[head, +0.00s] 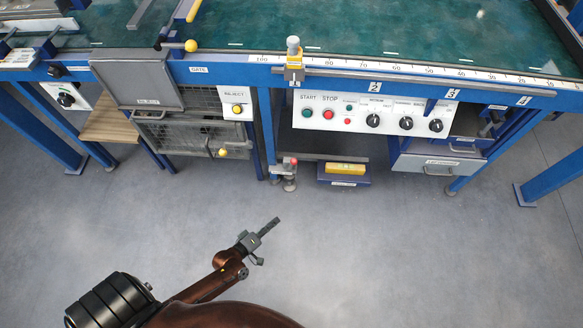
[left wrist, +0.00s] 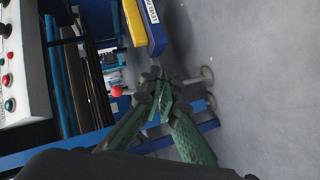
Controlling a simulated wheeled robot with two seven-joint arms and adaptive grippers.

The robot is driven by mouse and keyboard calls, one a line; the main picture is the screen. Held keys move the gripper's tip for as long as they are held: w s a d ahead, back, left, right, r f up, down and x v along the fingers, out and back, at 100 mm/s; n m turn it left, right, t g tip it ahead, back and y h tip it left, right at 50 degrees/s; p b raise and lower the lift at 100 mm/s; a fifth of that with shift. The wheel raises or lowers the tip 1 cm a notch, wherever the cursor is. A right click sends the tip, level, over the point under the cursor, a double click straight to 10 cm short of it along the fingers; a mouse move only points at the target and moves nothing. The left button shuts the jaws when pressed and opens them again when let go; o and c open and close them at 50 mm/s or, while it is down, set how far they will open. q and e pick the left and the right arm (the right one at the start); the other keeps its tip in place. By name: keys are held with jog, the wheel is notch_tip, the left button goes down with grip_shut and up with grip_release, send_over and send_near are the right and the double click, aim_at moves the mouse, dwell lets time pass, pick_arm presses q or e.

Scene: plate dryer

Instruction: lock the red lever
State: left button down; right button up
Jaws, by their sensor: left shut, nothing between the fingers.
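The red lever shows as a small red knob (head: 294,160) low on the frame, at the foot of a blue leg of the bench. In the left wrist view the red knob (left wrist: 116,91) is left of the fingertips, and its mount is partly hidden behind the fingers. My left gripper (head: 272,226) is below the lever in the head view, apart from it, over the floor. Its green fingers (left wrist: 163,98) meet at the tips in the left wrist view, with nothing held. Whether the lever is locked cannot be told. My right gripper is not in view.
A blue box with a yellow top (head: 344,169) is just right of the lever. A control panel (head: 375,115) with buttons and knobs is above. A wire-mesh guard (head: 190,136) is to the left. The grey floor (head: 400,250) in front is clear.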

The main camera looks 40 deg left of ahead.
pick_arm(q)
jog(key=w+a+r+n+t+y+b, duration=0.3)
jog(key=w+a+n+y, duration=0.3)
jog(key=w+a+n, duration=0.2)
jog(key=shift+w+a+r+n+t, duration=0.15)
jog(key=shift+a+r+n+t, duration=0.25)
jog(key=shift+a+r+n, duration=0.25)
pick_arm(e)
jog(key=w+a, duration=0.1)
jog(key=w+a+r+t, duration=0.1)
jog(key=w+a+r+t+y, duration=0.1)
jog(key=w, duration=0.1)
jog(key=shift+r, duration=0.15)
pick_arm(q)
jog(key=shift+d+f, duration=0.1)
jog(key=w+b, duration=0.5)
jog(key=w, duration=0.8)
jog(key=shift+a+r, duration=0.2)
jog(key=shift+r, duration=0.1)
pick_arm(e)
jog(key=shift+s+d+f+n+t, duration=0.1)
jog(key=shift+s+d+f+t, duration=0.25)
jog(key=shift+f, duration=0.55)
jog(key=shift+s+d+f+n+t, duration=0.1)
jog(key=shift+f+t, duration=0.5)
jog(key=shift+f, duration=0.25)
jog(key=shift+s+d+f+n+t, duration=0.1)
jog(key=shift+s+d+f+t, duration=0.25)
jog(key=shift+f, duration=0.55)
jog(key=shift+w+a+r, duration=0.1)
